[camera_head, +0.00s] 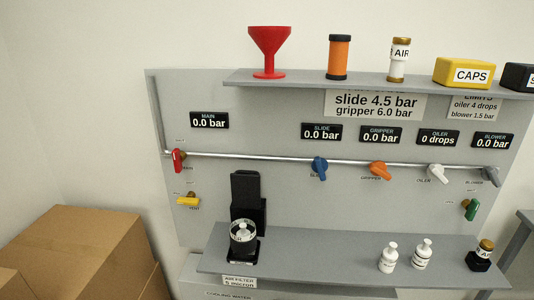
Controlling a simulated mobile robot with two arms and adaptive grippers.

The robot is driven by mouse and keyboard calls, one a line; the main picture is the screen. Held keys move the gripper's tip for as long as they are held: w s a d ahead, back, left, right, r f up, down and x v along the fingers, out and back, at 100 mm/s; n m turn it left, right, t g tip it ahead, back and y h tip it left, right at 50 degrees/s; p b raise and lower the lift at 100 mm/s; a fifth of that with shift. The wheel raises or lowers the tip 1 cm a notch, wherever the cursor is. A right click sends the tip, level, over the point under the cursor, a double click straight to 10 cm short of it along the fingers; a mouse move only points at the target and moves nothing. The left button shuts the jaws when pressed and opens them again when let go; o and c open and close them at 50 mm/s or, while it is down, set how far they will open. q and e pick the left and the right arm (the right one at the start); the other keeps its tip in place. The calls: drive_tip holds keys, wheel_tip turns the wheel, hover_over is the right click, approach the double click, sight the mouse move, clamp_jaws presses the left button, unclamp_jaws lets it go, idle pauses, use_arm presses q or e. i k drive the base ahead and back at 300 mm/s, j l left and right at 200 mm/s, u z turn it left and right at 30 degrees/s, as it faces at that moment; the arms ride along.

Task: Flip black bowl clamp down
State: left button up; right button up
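A black device (249,214) stands on the lower grey shelf, above a label reading "AIR FILTER 5 micron". A tall black plate stands upright at its back. It may be the bowl clamp, but I cannot tell for sure. A round bowl-like part (242,232), with a pale top and dark band, sits in front of it on a black base. Neither of my grippers is in view, and nothing is seen touching the device.
The lower shelf (325,262) is bare right of the filter, up to two small white bottles (389,257) and a gold-capped jar on a black base (481,256). A pipe with several coloured valve handles crosses the panel. The upper shelf (300,80) holds a red funnel (269,50). Cardboard boxes (85,245) stand left.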

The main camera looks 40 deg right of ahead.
sight(245, 189)
drive_tip(key=z, duration=2)
drive_tip(key=i+l+u, duration=0.1)
drive_tip(key=l, duration=0.45)
drive_tip(key=i+l+u, duration=0.1)
drive_tip(key=l, duration=0.5)
drive_tip(key=i+l+u, duration=0.1)
drive_tip(key=i+l, duration=0.15)
drive_tip(key=l, duration=0.35)
drive_tip(key=i+l+u, duration=0.1)
drive_tip(key=l, duration=0.5)
drive_tip(key=l+u, duration=0.15)
drive_tip(key=l, duration=0.45)
drive_tip(key=i, duration=0.05)
